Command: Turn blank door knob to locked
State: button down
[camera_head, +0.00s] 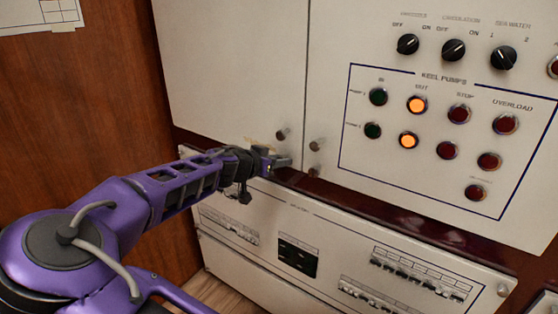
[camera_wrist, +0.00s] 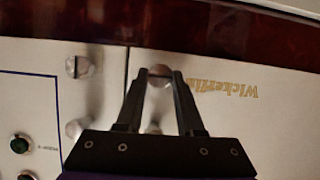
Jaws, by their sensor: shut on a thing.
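The blank door (camera_head: 225,75) is the plain cream panel at the upper left in the head view. In the wrist view, this door (camera_wrist: 270,105) bears gold lettering, upside down. My gripper (camera_head: 281,161) is at the door's lower right corner, with its fingertips (camera_wrist: 162,78) shut on a small round metal knob (camera_wrist: 159,72) near the dark red trim. In the head view the gripper hides this knob. A second knob (camera_head: 282,134) of the same door sits just above; it shows partly between the fingers in the wrist view (camera_wrist: 153,128). The locked mark cannot be made out.
The keel pumps panel (camera_head: 340,50) adjoins on the right, with two similar knobs, upper (camera_head: 318,144) and lower (camera_head: 315,172), close to my gripper. Below the dark red trim (camera_head: 400,215) is a breaker panel (camera_head: 345,250). A wooden wall (camera_head: 100,100) stands at left.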

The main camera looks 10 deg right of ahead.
jog(key=shift+w+a+f+n+g+h+p, duration=0.15)
jog(key=shift+n+g+h+p, duration=0.4)
jog(key=shift+n+h, duration=1.15)
jog(key=shift+w+a+f+n+g+h+p, duration=0.2)
jog(key=shift+n+h+p, duration=0.45)
jog(key=shift+n, duration=2.05)
jog(key=shift+s+f+n+g+h+p, duration=0.1)
jog(key=shift+n+g+h+p, duration=0.6)
jog(key=shift+n, duration=1.5)
jog(key=shift+w+t+h, duration=0.1)
jog(key=shift+t+h, duration=0.15)
jog(key=shift+h, duration=0.1)
jog(key=c, duration=0.5)
grip_release()
jog(key=shift+c, duration=0.2)
